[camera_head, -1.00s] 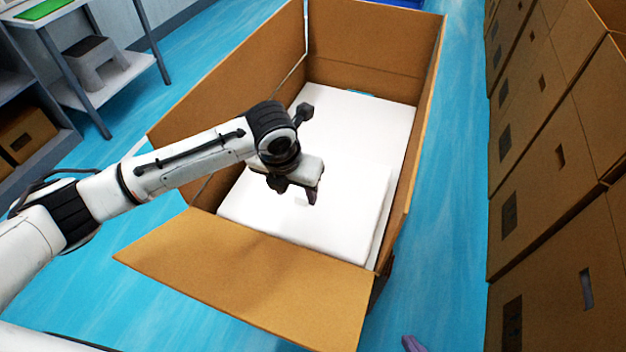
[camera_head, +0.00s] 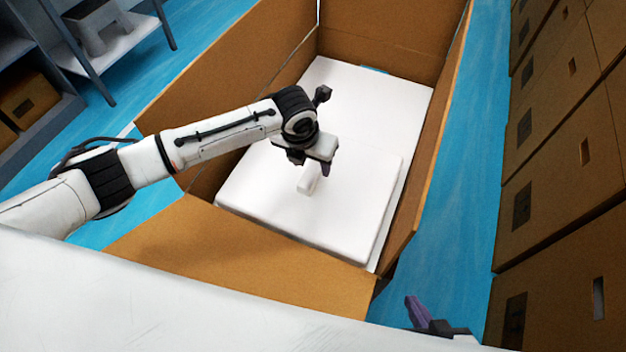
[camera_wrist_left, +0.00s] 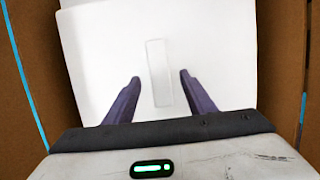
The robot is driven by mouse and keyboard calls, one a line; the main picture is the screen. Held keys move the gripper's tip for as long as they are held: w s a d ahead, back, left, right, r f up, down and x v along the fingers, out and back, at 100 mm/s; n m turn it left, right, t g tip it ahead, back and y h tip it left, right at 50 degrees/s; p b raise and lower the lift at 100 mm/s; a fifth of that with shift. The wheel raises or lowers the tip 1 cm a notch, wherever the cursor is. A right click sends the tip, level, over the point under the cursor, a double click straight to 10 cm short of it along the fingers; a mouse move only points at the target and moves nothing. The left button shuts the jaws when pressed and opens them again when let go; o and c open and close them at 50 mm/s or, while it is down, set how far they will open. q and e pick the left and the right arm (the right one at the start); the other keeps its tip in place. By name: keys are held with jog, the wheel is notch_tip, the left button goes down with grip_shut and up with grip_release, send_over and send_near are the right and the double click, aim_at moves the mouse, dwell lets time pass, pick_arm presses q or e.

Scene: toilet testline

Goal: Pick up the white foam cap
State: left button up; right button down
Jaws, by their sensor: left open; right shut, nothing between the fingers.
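The white foam cap (camera_head: 345,215) lies flat in the open cardboard box, a square slab at the near end with a narrow raised white bar (camera_head: 308,180) on top. My left gripper (camera_head: 310,160) is open and empty, over the slab near the far end of the bar. In the left wrist view the slab (camera_wrist_left: 215,60) fills the middle, and the bar (camera_wrist_left: 159,72) stands between and ahead of the purple fingers (camera_wrist_left: 160,85), apart from both. My right gripper (camera_head: 412,302) shows only partly at the bottom, shut and empty, outside the box.
The cardboard box (camera_head: 200,240) has tall side walls and a near flap folded outward. A larger white sheet (camera_head: 375,100) lies beneath and behind the cap. Stacked cartons (camera_head: 555,170) line the right, and shelving (camera_head: 50,100) stands at the left.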

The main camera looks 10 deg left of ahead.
pick_arm(q)
jog(key=shift+x, duration=1.25)
jog(key=shift+f, duration=0.2)
grip_shut()
jog(key=shift+r, duration=0.1)
notch_tip(320, 180, up, 28)
